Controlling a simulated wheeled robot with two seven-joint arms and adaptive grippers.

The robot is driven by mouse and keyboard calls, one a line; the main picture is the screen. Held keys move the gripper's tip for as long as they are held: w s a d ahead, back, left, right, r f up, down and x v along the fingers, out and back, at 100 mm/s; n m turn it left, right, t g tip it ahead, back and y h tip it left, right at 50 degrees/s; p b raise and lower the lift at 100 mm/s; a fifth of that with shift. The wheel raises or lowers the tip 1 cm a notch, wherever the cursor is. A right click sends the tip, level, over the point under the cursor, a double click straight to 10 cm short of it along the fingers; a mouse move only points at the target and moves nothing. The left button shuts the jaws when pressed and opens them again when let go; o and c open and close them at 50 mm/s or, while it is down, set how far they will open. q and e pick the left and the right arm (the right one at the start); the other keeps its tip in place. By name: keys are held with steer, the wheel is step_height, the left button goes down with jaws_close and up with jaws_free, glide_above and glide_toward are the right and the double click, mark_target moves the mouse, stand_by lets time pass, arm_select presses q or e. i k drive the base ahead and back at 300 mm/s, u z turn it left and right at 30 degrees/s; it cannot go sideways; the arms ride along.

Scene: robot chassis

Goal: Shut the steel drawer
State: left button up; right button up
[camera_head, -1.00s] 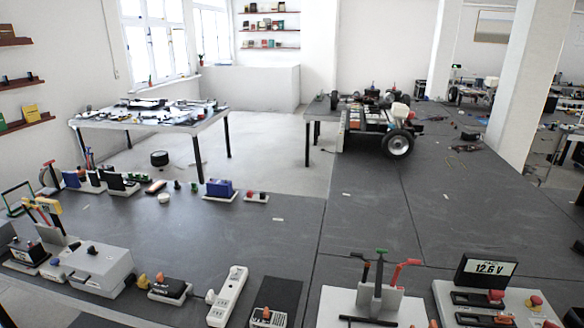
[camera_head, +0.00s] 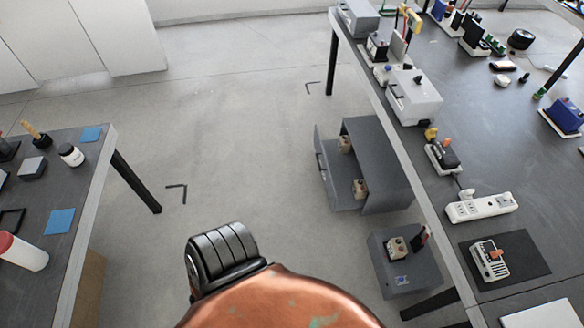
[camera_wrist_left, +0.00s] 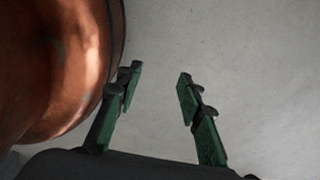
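A grey cabinet (camera_head: 378,150) stands on the floor under the edge of the right-hand workbench. Its drawer (camera_head: 328,182) is pulled out to the left, with a dark front at its left side. Two small tan items (camera_head: 360,189) sit inside the drawer. My left gripper (camera_wrist_left: 158,82) shows in the left wrist view, with two green fingers apart and nothing between them, over bare grey floor. I cannot make out this gripper in the head view. My right gripper is in neither current view.
The right workbench (camera_head: 425,160) holds a white box, a power strip and small devices. A low grey box (camera_head: 425,272) with items on top stands below the drawer in the picture. Another table (camera_head: 85,165) stands at left. The floor (camera_head: 235,110) between is clear.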

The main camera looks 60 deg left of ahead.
mark_target(338, 172)
steer(key=u, duration=1.65)
steer(key=i, duration=1.15)
steer(key=z, duration=0.45)
